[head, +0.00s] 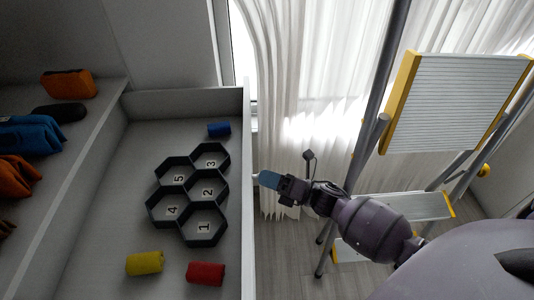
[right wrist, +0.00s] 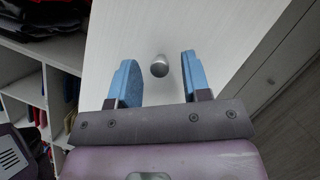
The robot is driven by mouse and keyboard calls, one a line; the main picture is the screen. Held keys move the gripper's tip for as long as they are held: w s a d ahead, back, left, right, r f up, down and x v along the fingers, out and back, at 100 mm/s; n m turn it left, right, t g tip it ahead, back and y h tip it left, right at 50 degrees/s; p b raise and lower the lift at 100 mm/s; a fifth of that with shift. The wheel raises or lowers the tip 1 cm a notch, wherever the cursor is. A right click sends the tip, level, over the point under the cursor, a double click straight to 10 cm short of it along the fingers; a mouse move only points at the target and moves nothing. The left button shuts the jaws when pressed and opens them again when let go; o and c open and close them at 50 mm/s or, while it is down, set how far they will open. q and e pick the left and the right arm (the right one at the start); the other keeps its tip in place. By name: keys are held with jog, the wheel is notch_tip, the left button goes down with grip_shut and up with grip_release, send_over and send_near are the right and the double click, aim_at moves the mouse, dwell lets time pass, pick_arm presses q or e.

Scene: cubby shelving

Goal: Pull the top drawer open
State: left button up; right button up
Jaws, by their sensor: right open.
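A silver round knob (right wrist: 159,66) sticks out of a pale front panel (right wrist: 120,30) in the right wrist view. My right gripper (right wrist: 157,76) is open, its blue fingers to either side of the knob with gaps; I cannot tell how deep the knob sits between them. In the head view my right gripper (head: 262,178) is at the outer face of a pale walled compartment's front (head: 248,215). The knob is not clear there. I cannot tell whether this compartment is the top drawer. My left gripper is not in view.
The compartment holds a dark hexagonal numbered tray (head: 188,196) and blue (head: 219,130), yellow (head: 144,263) and red (head: 206,273) rolls. Bags, one orange (head: 69,84), lie on a shelf at left. A stepladder (head: 455,105) stands at right near my arm, before white curtains.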

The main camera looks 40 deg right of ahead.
jog(key=v, duration=0.7)
jog(key=shift+s+f+p, duration=0.15)
jog(key=shift+s+p, duration=0.05)
jog(key=shift+p, duration=0.1)
jog(key=shift+d, duration=0.15)
